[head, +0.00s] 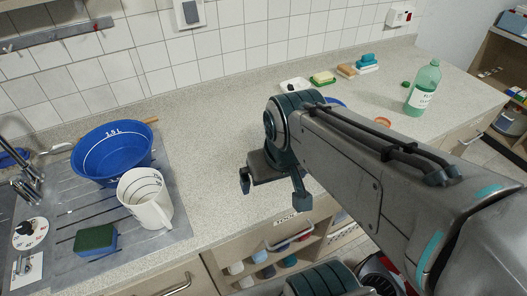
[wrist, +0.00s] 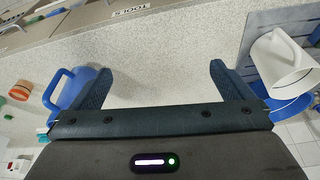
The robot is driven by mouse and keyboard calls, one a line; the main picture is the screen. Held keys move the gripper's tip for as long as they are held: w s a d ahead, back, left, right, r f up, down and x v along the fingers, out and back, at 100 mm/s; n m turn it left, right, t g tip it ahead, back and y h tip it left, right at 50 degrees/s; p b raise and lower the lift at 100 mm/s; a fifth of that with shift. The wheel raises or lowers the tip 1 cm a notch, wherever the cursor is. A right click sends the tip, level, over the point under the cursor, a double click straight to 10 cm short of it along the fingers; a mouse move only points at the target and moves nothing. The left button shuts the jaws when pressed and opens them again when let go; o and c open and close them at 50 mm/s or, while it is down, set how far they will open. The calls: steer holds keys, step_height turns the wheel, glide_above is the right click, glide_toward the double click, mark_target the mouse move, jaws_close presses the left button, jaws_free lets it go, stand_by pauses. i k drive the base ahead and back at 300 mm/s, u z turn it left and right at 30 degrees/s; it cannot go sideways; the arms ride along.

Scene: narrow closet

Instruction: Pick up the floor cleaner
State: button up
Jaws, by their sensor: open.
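The floor cleaner (head: 421,88) is a translucent green bottle with a white label. It stands upright on the counter at the far right in the head view, beyond my forearm. My gripper (head: 273,190) is open and empty above the counter's front edge, well to the left of the bottle and apart from it. In the wrist view the open fingers (wrist: 160,70) have only bare counter between them. I cannot make out the bottle clearly in the wrist view.
A blue basin (head: 112,152), white measuring jug (head: 146,198) and green-blue sponge (head: 96,239) sit at left. A blue jug (wrist: 68,88) and orange item (wrist: 20,91) show in the wrist view. Soaps (head: 322,78) lie along the back.

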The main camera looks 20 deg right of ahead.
mark_target(427, 80)
steer(key=z, duration=1.7)
